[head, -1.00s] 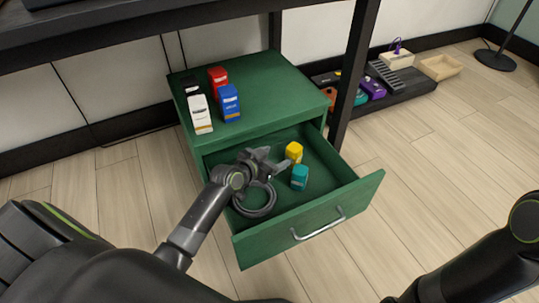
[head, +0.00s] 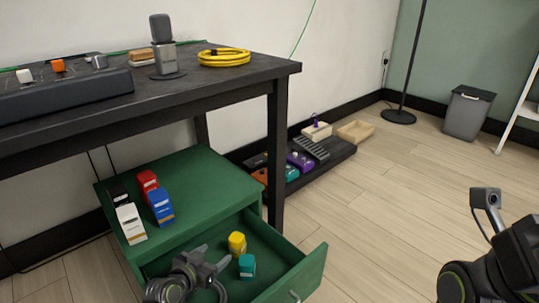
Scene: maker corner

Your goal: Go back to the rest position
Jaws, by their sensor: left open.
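My left gripper (head: 208,262) is open, low in the head view, above or inside the open drawer of the green cabinet (head: 200,185). A yellow bottle-like item (head: 237,243) and a teal one (head: 247,266) stand in the drawer (head: 312,272), just right of the gripper. Nothing shows between its fingers. A dark loop shows by the gripper; I cannot tell whether it lies in the drawer. Part of my right arm (head: 495,265) shows at the lower right, but I cannot make out its gripper.
A low pedal shelf (head: 290,180) runs behind.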

